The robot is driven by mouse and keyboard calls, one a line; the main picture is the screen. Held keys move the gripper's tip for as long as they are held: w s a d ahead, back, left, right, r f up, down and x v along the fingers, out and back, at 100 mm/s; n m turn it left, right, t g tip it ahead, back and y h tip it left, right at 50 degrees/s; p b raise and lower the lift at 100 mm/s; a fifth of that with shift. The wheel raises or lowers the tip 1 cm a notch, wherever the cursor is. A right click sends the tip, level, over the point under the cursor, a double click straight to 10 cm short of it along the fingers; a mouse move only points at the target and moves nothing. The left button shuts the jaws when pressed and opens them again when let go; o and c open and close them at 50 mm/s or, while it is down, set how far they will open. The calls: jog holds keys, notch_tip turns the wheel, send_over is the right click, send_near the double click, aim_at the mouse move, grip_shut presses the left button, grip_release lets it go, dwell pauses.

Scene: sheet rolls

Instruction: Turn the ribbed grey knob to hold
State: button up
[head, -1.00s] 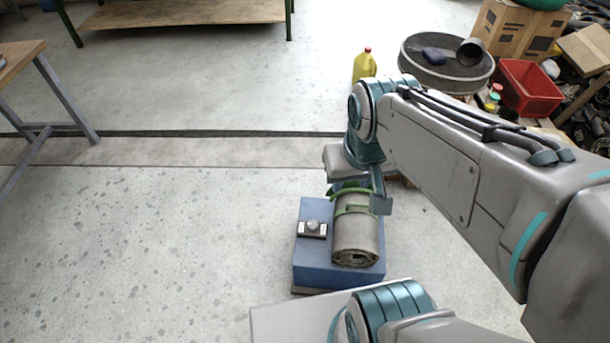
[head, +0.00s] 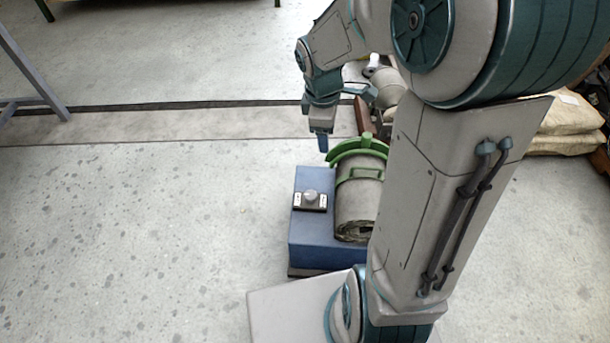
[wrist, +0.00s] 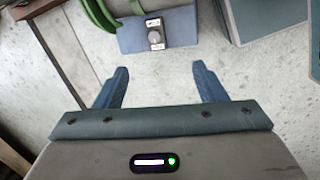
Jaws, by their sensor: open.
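The grey knob (head: 311,196) sits on a small plate with a white label on each side, on top of a blue box (head: 312,244). In the wrist view the knob (wrist: 155,36) is ahead of my fingers, near the top middle; the label text is too small to read. My gripper (head: 322,142) is above and beyond the box's far edge, apart from the knob. In the wrist view my gripper (wrist: 160,82) shows two blue fingers spread wide with nothing between them.
A grey sheet roll (head: 357,210) with a green strap and a green curved guard (head: 358,149) lies on the box, right of the knob. My arm covers the right side. The floor left of the box (head: 180,230) is clear.

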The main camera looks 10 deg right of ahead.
aim_at(311, 195)
jog(key=w+f+n+b, duration=0.3)
jog(key=f+b, duration=0.3)
jog(key=f, duration=0.7)
jog(key=w+f+n+y+b, duration=0.1)
jog(key=w+f+n+b, duration=0.2)
jog(key=f+b, duration=0.4)
jog(key=w+f+n+b, duration=0.3)
jog(key=f+b, duration=0.3)
jog(key=f, duration=1.4)
jog(key=shift+a+f+n+g, duration=0.2)
jog(key=shift+a+n+g, duration=0.2)
jog(key=shift+n, duration=0.1)
jog(key=c, duration=1)
